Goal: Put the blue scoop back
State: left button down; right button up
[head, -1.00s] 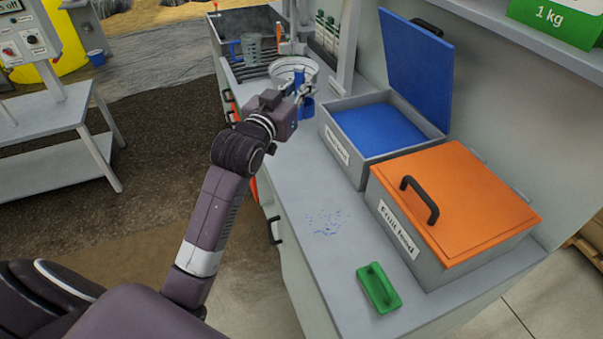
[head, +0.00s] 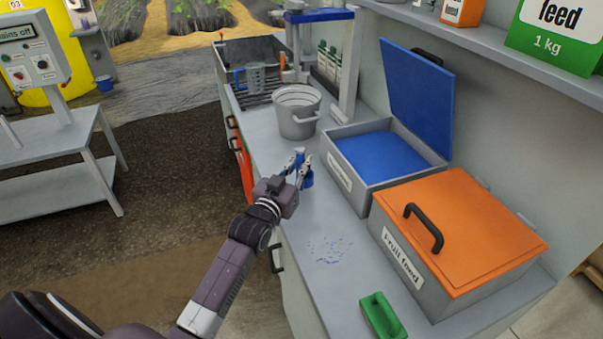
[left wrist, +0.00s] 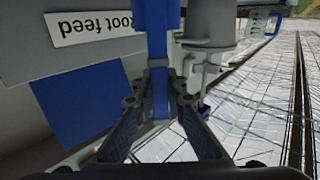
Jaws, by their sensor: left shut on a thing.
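The blue scoop (head: 307,180) is in my left gripper (head: 299,170), which is shut on it. They are above the grey bench top, just left of the open bin of blue feed (head: 345,174). In the left wrist view, the scoop's blue handle (left wrist: 159,92) stands between the two fingers (left wrist: 158,110); the rest of it is not clear. The bin's upside-down "Root feed" label (left wrist: 98,25) shows at the upper left there. My right gripper is not in view.
A grey bucket (head: 297,117) stands beyond the gripper. A bin with a shut orange lid (head: 465,230) stands nearer. Blue specks (head: 328,249) mark the bench. The blue lid (head: 415,105) stands open.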

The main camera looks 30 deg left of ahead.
pick_arm(q)
jog(key=shift+f, duration=1.8)
jog(key=shift+f, duration=0.1)
jog(key=c, duration=2)
grip_release()
jog(key=shift+o, duration=0.2)
jog(key=s, duration=0.8)
jog(key=s+b, duration=0.1)
jog(key=s, duration=0.3)
jog(key=shift+d, duration=0.35)
